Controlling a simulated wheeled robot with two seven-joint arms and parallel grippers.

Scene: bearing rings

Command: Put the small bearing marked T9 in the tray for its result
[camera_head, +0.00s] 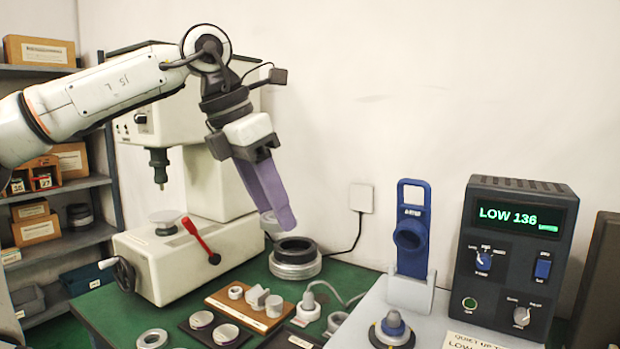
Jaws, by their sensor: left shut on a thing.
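My left gripper (283,217) has long purple fingers pointing down and is shut on a small grey ring-like piece (268,221), mostly hidden behind the fingertips. The grip is above and just left of a stack of large dark and silver rings (295,257). No T9 mark is readable. My right gripper is out of view.
A wooden board (224,300) with small metal rings lies mid-bench. A blue holder (412,235) stands beside the tester, behind a spindle with a blue-grey top (393,325). A white press (165,260) with a red lever is at left. Green bench (345,277) is bare near the back.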

